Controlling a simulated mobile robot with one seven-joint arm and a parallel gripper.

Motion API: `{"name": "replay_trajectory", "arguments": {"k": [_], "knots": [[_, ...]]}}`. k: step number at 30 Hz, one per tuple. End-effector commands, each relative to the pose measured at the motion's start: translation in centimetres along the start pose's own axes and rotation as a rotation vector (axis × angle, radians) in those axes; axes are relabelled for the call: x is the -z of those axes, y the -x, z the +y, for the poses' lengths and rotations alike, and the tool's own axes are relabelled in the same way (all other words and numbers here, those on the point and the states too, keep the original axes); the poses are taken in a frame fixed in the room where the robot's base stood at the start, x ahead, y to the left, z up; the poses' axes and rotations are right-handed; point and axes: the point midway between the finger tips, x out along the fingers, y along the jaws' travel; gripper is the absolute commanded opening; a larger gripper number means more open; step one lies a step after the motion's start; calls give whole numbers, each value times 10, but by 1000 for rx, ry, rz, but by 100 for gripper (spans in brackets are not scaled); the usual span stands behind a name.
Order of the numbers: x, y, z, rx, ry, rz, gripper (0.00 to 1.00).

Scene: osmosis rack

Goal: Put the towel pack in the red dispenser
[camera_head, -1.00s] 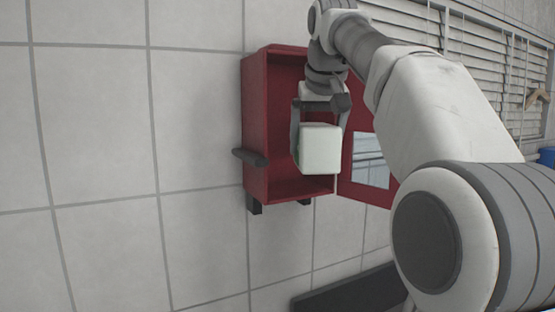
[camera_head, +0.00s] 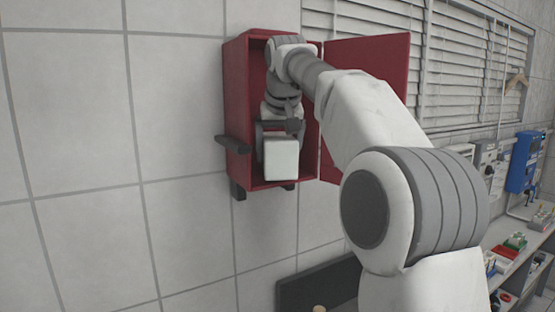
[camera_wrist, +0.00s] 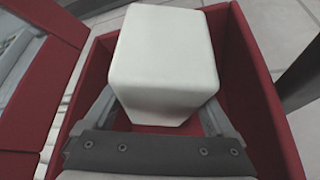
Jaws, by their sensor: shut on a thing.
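The towel pack (camera_head: 281,158) is a white block with rounded edges; it also shows large in the wrist view (camera_wrist: 163,55). My gripper (camera_head: 280,140) is shut on it, with one finger on each side, seen in the wrist view (camera_wrist: 160,110). The red dispenser (camera_head: 238,110) is an open-fronted box on the tiled wall, and its walls surround the pack in the wrist view (camera_wrist: 262,95). The pack is low in the opening, close above the dispenser's bottom edge. Whether it touches the floor of the box is hidden.
The dispenser's red door (camera_head: 368,85) hangs open to the right, beside my arm. A dark handle (camera_head: 233,144) sticks out on the left side. A dark panel (camera_head: 318,283) stands below. A bench with small items (camera_head: 510,250) is at the right.

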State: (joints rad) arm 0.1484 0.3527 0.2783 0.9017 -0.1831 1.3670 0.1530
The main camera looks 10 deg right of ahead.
Motion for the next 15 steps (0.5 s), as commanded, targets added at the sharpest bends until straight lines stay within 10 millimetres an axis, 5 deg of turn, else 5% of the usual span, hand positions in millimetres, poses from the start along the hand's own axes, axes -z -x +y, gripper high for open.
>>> {"name": "replay_trajectory", "arguments": {"k": [14,15], "knots": [[-3,-12,-1,-1,-1,0,24],[-3,-12,-1,0,-1,0,93]]}}
